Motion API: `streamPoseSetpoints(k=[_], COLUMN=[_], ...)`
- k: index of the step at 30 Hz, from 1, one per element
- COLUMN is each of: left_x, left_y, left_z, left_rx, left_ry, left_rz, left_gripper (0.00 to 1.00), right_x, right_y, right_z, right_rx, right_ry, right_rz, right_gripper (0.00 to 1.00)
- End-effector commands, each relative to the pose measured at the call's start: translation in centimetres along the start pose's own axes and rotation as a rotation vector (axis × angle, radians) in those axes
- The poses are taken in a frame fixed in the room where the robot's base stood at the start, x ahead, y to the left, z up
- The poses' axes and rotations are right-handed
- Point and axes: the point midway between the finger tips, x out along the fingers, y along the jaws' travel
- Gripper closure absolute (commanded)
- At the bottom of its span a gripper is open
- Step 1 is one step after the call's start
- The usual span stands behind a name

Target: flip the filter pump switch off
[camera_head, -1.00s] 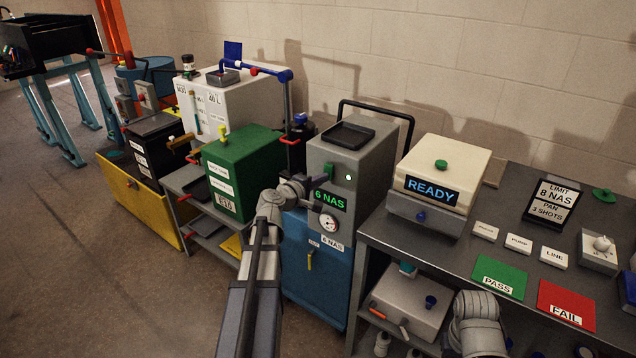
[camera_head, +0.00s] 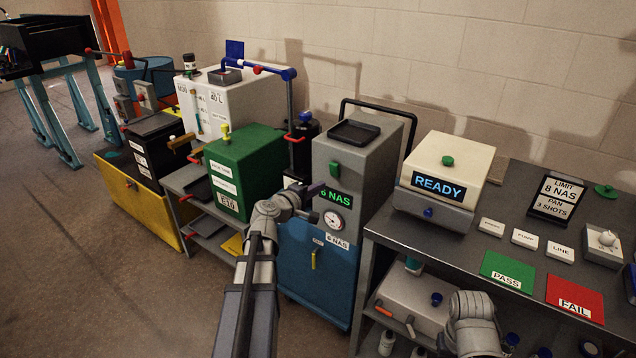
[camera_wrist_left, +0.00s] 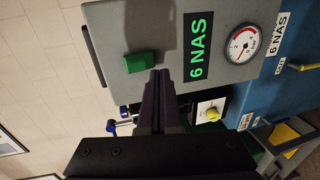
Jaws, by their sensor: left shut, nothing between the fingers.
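The grey filter unit (camera_head: 380,170) stands on a blue base (camera_head: 318,270). On its front face is a green switch block (camera_head: 334,170), above a display reading "6 NAS" and a round gauge (camera_head: 333,219). The switch also shows in the left wrist view (camera_wrist_left: 139,62), clear of the fingers. My left gripper (camera_head: 318,189) is shut and empty, just below and left of the switch, partly covering the display in the head view. In the left wrist view its fingertips (camera_wrist_left: 160,74) lie beside the switch; I cannot tell whether they touch the panel. My right gripper is out of view.
A green tank (camera_head: 245,170) stands left of the unit. To the right, a metal bench (camera_head: 430,243) carries a "READY" box (camera_head: 450,172), cards and pads. My right arm is low by the bench. Floor at the left front is clear.

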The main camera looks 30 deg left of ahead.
Motion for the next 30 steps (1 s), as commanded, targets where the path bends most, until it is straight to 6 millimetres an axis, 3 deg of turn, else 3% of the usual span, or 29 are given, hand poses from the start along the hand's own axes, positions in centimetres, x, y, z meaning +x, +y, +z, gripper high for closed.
streamPoseSetpoints(k=[1,3,12,18,30], left_x=[-1.7,-3.1,-7.4,-8.3,-8.4], left_y=[-0.9,-1.5,-3.4,-3.7,-3.7], left_z=[0.0,0.0,-0.1,-0.1,-0.1], left_rx=[-0.002,-0.002,-0.001,0.0,0.0], left_ry=[0.006,0.006,0.005,0.003,0.003], left_rz=[0.0,0.0,0.0,0.0,0.0], left_gripper=[1.0,1.0,1.0,1.0,1.0], right_x=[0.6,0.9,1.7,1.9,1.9], right_y=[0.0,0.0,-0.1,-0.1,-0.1], right_z=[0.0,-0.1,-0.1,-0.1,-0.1], right_rx=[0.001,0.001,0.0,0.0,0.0], right_ry=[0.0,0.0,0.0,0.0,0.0], right_rz=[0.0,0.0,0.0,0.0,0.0], right_gripper=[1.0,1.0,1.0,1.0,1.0])
